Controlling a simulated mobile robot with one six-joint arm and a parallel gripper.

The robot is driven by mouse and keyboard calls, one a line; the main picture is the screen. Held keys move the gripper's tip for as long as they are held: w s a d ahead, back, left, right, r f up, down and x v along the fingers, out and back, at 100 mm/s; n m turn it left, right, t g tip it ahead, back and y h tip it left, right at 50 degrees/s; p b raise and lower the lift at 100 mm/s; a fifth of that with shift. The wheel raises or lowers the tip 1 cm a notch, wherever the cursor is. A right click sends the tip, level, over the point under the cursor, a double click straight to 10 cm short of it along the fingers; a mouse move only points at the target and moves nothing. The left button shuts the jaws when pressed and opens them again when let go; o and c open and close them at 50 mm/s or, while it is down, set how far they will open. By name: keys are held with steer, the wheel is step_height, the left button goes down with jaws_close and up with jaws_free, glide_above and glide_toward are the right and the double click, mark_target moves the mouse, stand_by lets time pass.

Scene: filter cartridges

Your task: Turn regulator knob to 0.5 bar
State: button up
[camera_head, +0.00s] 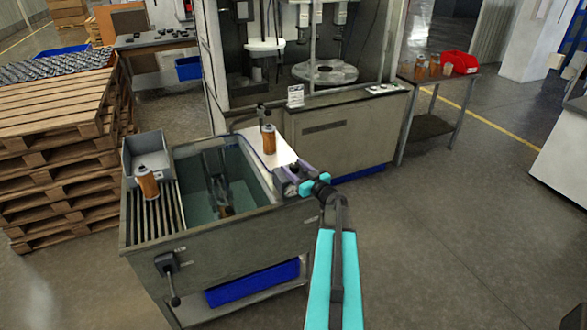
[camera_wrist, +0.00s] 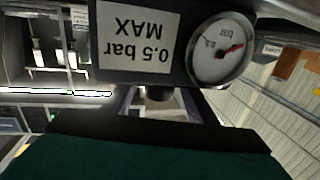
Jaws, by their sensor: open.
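A regulator block with an upside-down label (camera_wrist: 139,37) reading "0.5 bar MAX" fills the top of the wrist view. A dark regulator knob (camera_wrist: 160,94) shows below the label. My gripper (camera_wrist: 160,106) is open, with one finger on each side of the knob; I cannot tell whether they touch it. In the head view, my gripper (camera_head: 291,175) is at the right end of the tank, where the regulator is mostly hidden.
The open water tank (camera_head: 141,233) has a slatted shelf with a grey bin (camera_head: 147,155) and an orange cartridge (camera_head: 147,183). Another orange cartridge (camera_head: 268,139) stands on a white board near my gripper. A large machine (camera_head: 345,130) stands behind. Floor at right is clear.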

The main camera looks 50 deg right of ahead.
steer(key=c, duration=1.1)
steer(key=shift+s+a, duration=0.1)
steer(key=shift+a, duration=0.15)
steer(key=shift+d, duration=0.15)
